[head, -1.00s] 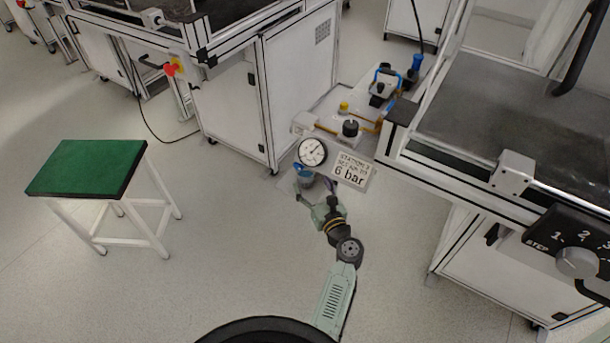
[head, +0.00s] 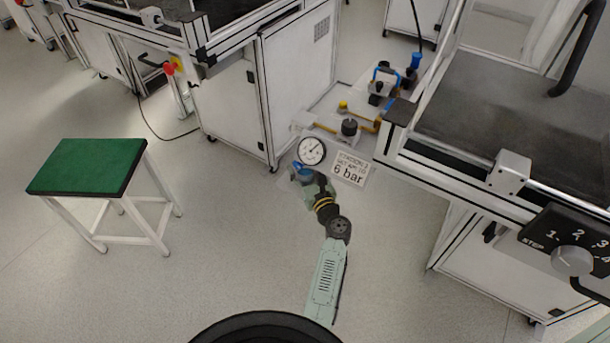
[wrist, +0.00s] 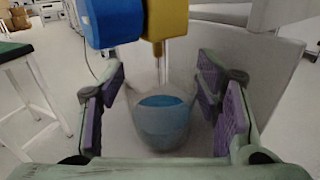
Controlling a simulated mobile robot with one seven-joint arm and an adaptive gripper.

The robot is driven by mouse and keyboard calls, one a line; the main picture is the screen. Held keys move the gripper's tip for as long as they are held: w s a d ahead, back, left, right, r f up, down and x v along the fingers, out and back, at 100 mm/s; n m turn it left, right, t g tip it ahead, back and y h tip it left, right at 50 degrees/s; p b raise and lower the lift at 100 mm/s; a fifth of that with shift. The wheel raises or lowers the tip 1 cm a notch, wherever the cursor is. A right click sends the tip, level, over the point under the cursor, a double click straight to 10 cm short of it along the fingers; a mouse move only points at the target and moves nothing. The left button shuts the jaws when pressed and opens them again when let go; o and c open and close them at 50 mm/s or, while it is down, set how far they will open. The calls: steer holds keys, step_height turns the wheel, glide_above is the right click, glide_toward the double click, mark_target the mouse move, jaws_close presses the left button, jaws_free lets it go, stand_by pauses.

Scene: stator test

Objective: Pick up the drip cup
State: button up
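The drip cup (wrist: 162,125) is a clear, upright vessel with blue liquid in it, in the middle of the wrist view. My gripper (wrist: 163,110) is open, with one purple-padded finger on each side of the cup. The cup is between the fingers; I cannot tell whether either pad touches it. In the head view the drip cup (head: 301,168) shows as a small blue patch just below the round gauge, at the tip of my gripper (head: 306,180), partly hidden by it.
A blue part (wrist: 112,20) and a yellow part (wrist: 168,18) hang just above the cup. The gauge (head: 312,151) and a "6 bar" sign (head: 350,169) are close by. A green-topped stool (head: 88,166) stands left. Open floor lies between.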

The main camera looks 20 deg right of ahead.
steer(key=c, duration=0.8)
steer(key=shift+r, duration=0.1)
